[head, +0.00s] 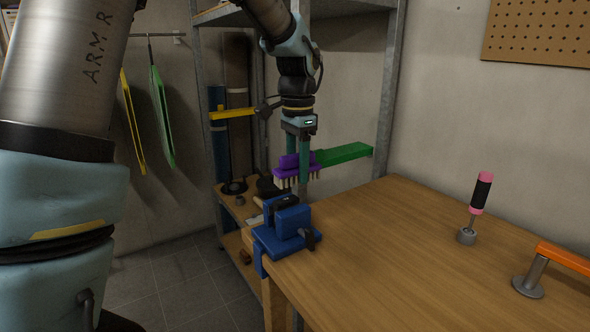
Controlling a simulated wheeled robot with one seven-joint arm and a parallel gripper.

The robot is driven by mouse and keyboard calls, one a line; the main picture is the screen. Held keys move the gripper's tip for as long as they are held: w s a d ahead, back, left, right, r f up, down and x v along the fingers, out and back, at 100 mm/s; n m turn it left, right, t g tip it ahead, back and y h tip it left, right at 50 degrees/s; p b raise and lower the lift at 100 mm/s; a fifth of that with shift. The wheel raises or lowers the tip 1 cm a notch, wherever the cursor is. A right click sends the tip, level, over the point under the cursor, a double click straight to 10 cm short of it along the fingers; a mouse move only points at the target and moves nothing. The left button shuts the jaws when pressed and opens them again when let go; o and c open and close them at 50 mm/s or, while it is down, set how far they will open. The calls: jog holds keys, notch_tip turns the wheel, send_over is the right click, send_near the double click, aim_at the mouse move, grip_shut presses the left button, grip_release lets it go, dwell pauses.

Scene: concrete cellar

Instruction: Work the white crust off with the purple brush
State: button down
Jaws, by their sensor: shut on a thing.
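My gripper (304,165) hangs over the near-left corner of the workbench, its fingers pointing down. It is shut on the purple brush (290,163), whose pale bristles face down. The brush is held in the air above a blue vise (270,242) clamped at the bench corner. A small dark piece (285,203) shows at the vise's jaws; I cannot tell what it is. I cannot make out any white crust in this view. The bristles look apart from the vise.
The wooden workbench (400,240) is mostly clear. A pink-and-black handled tool (481,193) stands upright on it, with an orange bar on a post (535,272) at right. A green bar (345,154) juts beside my gripper. Metal shelving (388,95) stands behind.

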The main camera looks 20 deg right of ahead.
aim_at(297, 154)
jog(key=shift+r+p, duration=1.75)
jog(key=shift+r, duration=0.5)
